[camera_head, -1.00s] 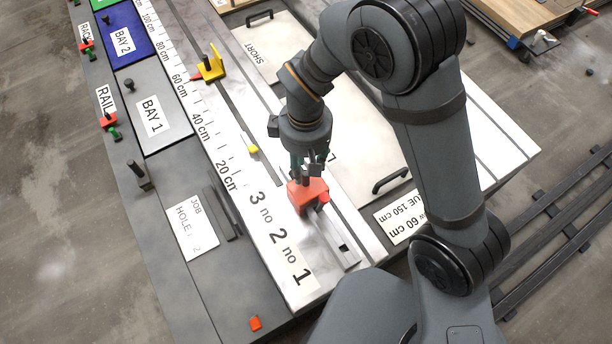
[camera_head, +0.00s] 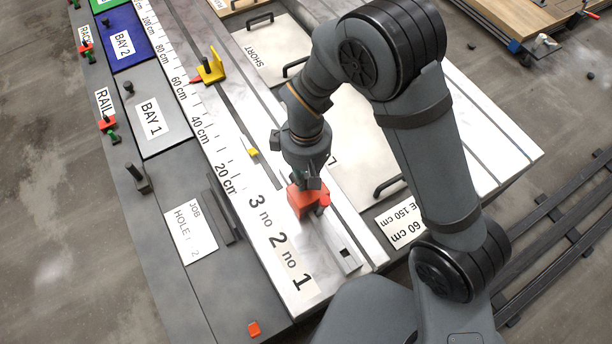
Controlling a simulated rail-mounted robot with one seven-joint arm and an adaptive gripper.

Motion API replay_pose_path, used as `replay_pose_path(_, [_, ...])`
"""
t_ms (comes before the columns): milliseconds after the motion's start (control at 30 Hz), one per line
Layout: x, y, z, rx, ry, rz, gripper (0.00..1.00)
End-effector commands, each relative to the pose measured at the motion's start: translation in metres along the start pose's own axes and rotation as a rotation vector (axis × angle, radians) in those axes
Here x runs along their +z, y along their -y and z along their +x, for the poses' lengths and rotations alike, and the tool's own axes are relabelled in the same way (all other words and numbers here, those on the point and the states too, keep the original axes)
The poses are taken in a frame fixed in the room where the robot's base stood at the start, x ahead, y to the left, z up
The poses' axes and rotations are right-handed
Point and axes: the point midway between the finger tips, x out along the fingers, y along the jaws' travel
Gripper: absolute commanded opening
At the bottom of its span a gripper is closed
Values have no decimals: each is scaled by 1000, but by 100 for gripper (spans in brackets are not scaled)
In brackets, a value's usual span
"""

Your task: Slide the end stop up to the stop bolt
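A red block (camera_head: 308,203), which looks like the end stop, sits on the grey rail (camera_head: 335,246) beside the strip marked 3, 2, 1. It stands nearest the figure 3. My gripper (camera_head: 308,182) points down at the top of the red block. Its fingers are mostly hidden by its own body and the block, so I cannot tell whether they grip it. A dark upright bolt (camera_head: 138,178) stands on the left bench; I cannot tell whether it is the stop bolt. No bolt is clearly visible in the rail by the figures.
A job card (camera_head: 190,233) reading HOLE and 2 lies left of the scale, beside a dark bar (camera_head: 223,210). A yellow stop (camera_head: 212,68) stands farther up the table. A white panel with black handles (camera_head: 391,186) lies right of the rail, under my arm.

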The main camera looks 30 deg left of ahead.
Motion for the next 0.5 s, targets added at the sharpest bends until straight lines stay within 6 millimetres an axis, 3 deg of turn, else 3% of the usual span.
replay_pose_path(200, [0,0,0,0,0,0,0])
replay_pose_path(500, [0,0,0,0,0,0,0])
